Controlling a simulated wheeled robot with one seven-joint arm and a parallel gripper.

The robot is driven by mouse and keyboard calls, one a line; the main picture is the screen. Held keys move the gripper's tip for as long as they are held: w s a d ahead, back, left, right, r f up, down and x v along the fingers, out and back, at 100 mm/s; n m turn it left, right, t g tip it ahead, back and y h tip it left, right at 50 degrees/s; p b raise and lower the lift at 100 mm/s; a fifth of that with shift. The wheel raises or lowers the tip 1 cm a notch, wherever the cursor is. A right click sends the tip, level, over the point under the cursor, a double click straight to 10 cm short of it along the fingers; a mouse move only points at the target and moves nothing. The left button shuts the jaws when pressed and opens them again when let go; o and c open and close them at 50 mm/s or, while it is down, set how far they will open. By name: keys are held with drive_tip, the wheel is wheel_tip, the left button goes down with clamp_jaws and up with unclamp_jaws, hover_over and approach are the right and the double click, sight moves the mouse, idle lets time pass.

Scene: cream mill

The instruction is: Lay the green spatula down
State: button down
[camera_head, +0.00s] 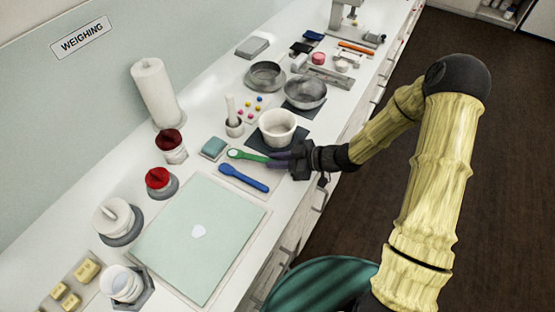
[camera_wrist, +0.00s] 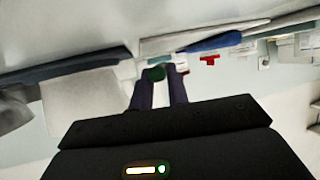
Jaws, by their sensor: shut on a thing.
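The green spatula (camera_head: 248,155) is in my gripper (camera_head: 281,158), its pale round end pointing left over the counter in the head view. In the wrist view a small green part of it (camera_wrist: 155,73) shows between the fingertips of my gripper (camera_wrist: 164,80). The jaws are shut on it. A blue spatula (camera_head: 243,178) lies just in front of it on a light rest, and also shows in the wrist view (camera_wrist: 214,41). I cannot tell how far the green spatula is above the surface.
A white pot (camera_head: 277,127) on a dark mat stands right behind my gripper. A teal sponge (camera_head: 214,148) lies to the left. A pale green board (camera_head: 185,250) fills the front counter.

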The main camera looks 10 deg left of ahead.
drive_tip(key=shift+d+f+b, duration=0.1)
drive_tip(key=shift+f+b, duration=0.25)
drive_tip(key=shift+f, duration=0.4)
idle(0.7)
drive_tip(key=c, duration=1.3)
unclamp_jaws()
drive_tip(key=v, duration=1.7)
drive_tip(key=shift+s+d+r, duration=0.15)
drive_tip(key=shift+r, duration=0.05)
